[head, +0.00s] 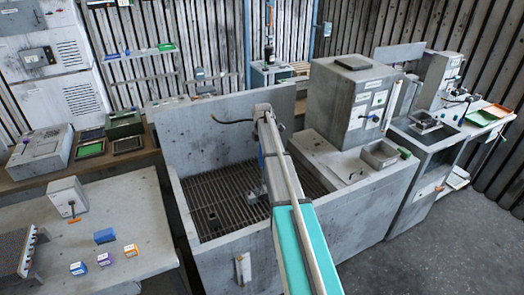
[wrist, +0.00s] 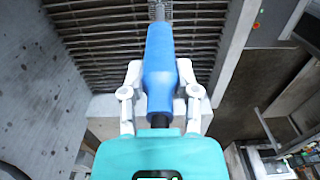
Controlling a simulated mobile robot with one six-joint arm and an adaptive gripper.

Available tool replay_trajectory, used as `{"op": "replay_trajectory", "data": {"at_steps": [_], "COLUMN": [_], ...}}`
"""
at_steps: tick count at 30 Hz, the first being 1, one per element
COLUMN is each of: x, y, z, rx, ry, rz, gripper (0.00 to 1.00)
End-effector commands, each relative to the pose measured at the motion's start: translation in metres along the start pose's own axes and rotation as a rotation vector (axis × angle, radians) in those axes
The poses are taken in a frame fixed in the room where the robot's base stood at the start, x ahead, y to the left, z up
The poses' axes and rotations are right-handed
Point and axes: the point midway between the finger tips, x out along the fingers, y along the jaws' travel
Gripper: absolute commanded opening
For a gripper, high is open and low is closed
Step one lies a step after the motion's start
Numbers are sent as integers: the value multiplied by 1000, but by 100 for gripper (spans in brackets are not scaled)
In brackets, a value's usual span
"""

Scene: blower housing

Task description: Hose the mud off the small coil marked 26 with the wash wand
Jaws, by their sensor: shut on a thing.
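My gripper (wrist: 160,82) is shut on the blue handle of the wash wand (wrist: 159,60), seen in the wrist view. The wand points away from me over a slatted grate, and a ribbed grey part shows at its far end. In the head view my arm reaches over the wash basin (head: 205,262) and hides most of the gripper and wand. A small dark thing (head: 212,216) lies on the basin's grate; I cannot tell what it is. No mark 26 can be read in either view, so I cannot pick out the coil. No water spray shows.
Small blue, purple and orange blocks (head: 104,259) stand on the left table (head: 150,215). The basin's tall back wall (head: 205,130) stands behind the grate. A grey cabinet (head: 350,100) and a small tray (head: 380,153) stand right of the basin. Floor at lower right is clear.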

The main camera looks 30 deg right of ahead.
Motion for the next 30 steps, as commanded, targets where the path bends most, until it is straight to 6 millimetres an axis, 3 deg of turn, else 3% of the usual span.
{"op": "replay_trajectory", "data": {"at_steps": [30], "x": [0], "y": [0], "z": [28], "rx": [0], "ry": [0], "rz": [0], "gripper": [0]}}
